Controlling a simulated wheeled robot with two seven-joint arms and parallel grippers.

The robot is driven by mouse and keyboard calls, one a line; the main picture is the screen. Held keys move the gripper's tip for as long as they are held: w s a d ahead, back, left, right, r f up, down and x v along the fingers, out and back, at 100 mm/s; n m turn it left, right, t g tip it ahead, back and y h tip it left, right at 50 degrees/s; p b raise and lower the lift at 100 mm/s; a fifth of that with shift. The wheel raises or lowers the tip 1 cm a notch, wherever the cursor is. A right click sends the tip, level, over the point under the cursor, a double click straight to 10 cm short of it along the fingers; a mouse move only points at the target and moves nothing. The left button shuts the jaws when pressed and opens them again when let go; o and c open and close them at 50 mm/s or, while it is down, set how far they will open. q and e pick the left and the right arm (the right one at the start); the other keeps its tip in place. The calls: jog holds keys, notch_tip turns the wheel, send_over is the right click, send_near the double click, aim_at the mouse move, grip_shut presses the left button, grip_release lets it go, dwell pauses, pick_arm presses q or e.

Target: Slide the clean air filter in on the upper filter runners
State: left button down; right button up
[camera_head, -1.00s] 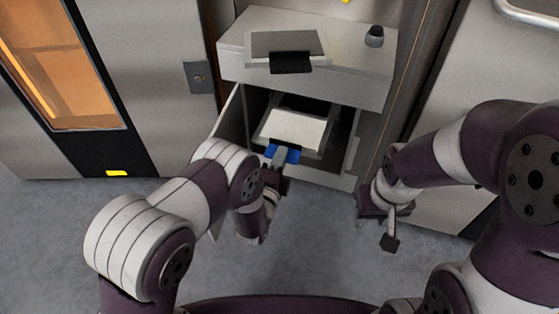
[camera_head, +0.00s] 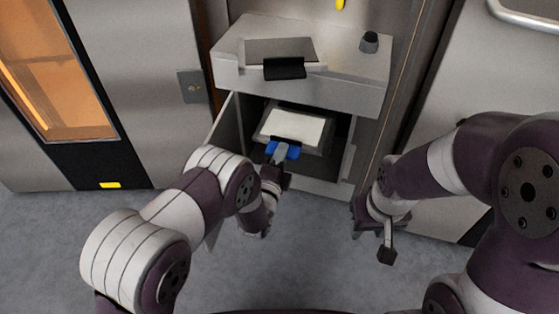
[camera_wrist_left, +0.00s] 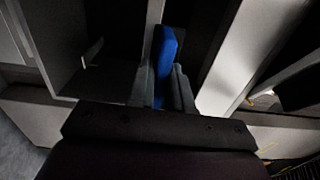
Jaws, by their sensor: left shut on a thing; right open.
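The clean air filter (camera_head: 294,126), a pale panel in a grey frame with a blue grip tab (camera_head: 291,152), is inside the open compartment (camera_head: 352,140) below the shelf. My left gripper (camera_head: 281,153) is shut on the blue tab at its front edge. The blue tab also shows between the fingers in the left wrist view (camera_wrist_left: 165,66). The filter runners are too dark to make out, so I cannot tell whether the filter rests on them. My right gripper (camera_head: 375,225) is open and empty, right of the compartment and apart from it.
On the shelf top (camera_head: 340,54) lie a grey panel with a black tab (camera_head: 285,69) and a dark knob-like object (camera_head: 369,42). An oven door with a lit window (camera_head: 55,75) stands at left. Grey floor (camera_head: 310,225) is free in front.

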aim_at(291, 133)
pick_arm(q)
jog(key=shift+w+r, duration=0.1)
jog(key=shift+b+x, duration=1.15)
jog(key=shift+x, duration=0.8)
jog(key=shift+w+d, duration=0.1)
jog(key=shift+w, duration=0.15)
jog(key=shift+w, duration=0.1)
jog(key=shift+w+d+b, duration=0.1)
jog(key=shift+w+b, duration=0.15)
jog(key=shift+b, duration=0.2)
jog(key=shift+b+x, duration=0.95)
jog(key=shift+x, duration=0.5)
jog(key=shift+w+d, duration=0.15)
jog(key=shift+w, duration=0.25)
